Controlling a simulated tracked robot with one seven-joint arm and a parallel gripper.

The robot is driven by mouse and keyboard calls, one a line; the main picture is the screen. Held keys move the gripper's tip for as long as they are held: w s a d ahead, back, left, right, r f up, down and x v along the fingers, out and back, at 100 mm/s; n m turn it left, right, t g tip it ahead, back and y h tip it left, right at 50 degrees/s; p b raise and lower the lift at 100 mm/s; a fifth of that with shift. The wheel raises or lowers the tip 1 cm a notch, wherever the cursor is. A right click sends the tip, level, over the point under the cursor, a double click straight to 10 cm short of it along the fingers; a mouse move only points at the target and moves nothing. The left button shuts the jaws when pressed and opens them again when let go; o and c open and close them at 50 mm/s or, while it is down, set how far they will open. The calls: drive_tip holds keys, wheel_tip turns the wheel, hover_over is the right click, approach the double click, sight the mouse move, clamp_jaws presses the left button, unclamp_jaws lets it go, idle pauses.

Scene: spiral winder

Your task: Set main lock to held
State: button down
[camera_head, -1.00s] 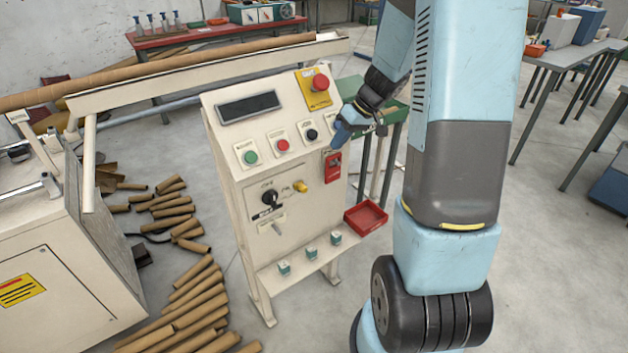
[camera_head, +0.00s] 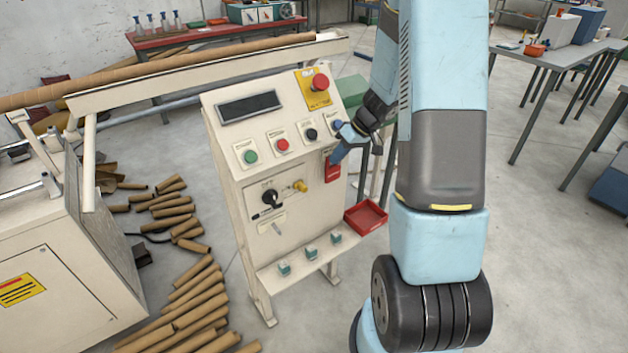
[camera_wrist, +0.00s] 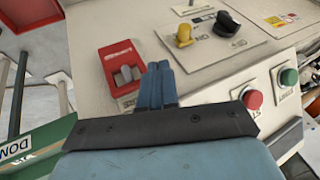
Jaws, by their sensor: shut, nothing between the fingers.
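My gripper (camera_head: 338,157) is shut and empty. It is in front of the right side of the control panel (camera_head: 232,185), at the red fitting (camera_head: 333,173), and hides part of it. In the wrist view the closed blue fingers (camera_wrist: 160,70) point toward the panel, just right of the red plate with its grey two-part piece (camera_wrist: 126,74). I cannot tell whether they touch. A black rotary knob (camera_head: 269,197) and a yellow knob (camera_head: 300,186) are to its left; they also show in the wrist view, black (camera_wrist: 228,22) and yellow (camera_wrist: 183,35). I cannot read which one is the main lock.
Green (camera_head: 250,157), red (camera_head: 283,145) and black (camera_head: 310,134) buttons are above the knobs, with a red emergency stop (camera_head: 320,82) at top right. A red tray (camera_head: 366,216) sticks out at lower right. Cardboard tubes (camera_head: 190,300) lie on the floor at left.

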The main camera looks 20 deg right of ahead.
sight(305, 186)
drive_tip(key=a+f, duration=0.7)
drive_tip(key=shift+a+f, duration=0.15)
drive_tip(key=shift+f, duration=0.15)
drive_tip(key=shift+w, duration=0.1)
drive_tip(key=shift+s+a, duration=0.25)
drive_tip(key=shift+a, duration=0.55)
drive_tip(key=shift+s+a, duration=0.3)
drive_tip(key=shift+a, duration=0.55)
drive_tip(key=shift+s+a, duration=0.25)
drive_tip(key=shift+a, duration=0.55)
drive_tip(key=d, duration=0.1)
drive_tip(key=w+d, duration=0.1)
drive_tip(key=d+r, duration=0.1)
drive_tip(key=d, duration=0.1)
drive_tip(key=shift+w, duration=0.15)
drive_tip(key=v, duration=1)
